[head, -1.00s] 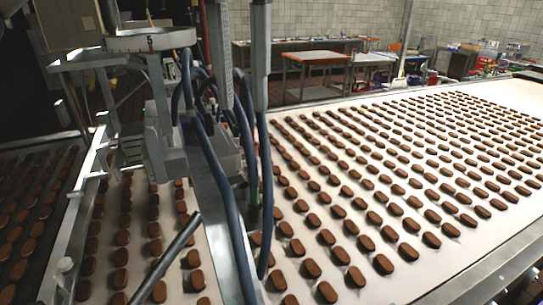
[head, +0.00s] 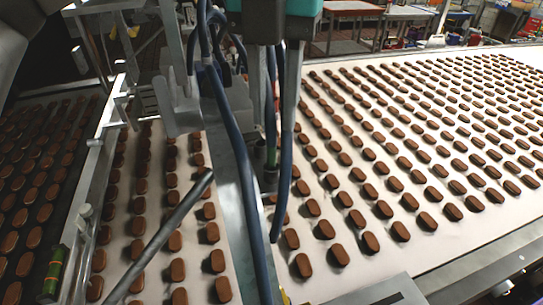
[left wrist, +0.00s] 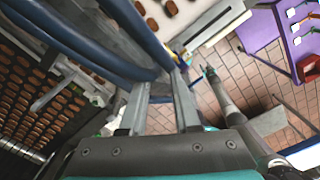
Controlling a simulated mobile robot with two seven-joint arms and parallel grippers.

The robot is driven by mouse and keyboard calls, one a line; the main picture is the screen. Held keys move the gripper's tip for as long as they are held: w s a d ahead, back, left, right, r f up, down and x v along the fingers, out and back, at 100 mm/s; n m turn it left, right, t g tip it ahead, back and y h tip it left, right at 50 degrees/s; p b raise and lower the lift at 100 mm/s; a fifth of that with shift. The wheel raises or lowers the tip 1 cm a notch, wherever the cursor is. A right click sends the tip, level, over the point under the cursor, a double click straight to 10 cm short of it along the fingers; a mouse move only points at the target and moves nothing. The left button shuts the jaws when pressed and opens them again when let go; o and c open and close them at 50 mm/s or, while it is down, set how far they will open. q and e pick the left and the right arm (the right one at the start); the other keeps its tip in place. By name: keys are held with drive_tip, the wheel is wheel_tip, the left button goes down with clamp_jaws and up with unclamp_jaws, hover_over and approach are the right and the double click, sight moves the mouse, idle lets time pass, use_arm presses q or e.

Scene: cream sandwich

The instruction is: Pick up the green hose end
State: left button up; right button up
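A thin green hose (head: 270,130) hangs in the head view between the fingers of my left gripper (head: 274,125), beside thick dark blue hoses. Its lower end is hard to make out against the dark fitting below. My left gripper has a teal body and two long grey fingers pointing down; they stand apart. In the left wrist view the two fingers of the left gripper (left wrist: 159,85) are also apart, with a blue hose (left wrist: 140,35) crossing near their tips. I see no clear grip on anything. My right gripper is not in view.
Conveyor belts (head: 440,240) with rows of brown bars lie on both sides of a metal beam (head: 222,150). A grey rod (head: 165,235) slants over the left belt. A green cylinder (head: 52,273) sits on the rail at lower left. Tables (head: 350,8) stand behind.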

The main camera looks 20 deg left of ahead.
sight(272, 144)
use_arm(q)
wheel_tip(272, 144, down, 5)
drive_tip(key=shift+a+f+p, duration=0.1)
drive_tip(key=shift+a+p, duration=0.05)
drive_tip(key=shift+p, duration=0.5)
drive_tip(key=shift+c, duration=0.2)
clamp_jaws()
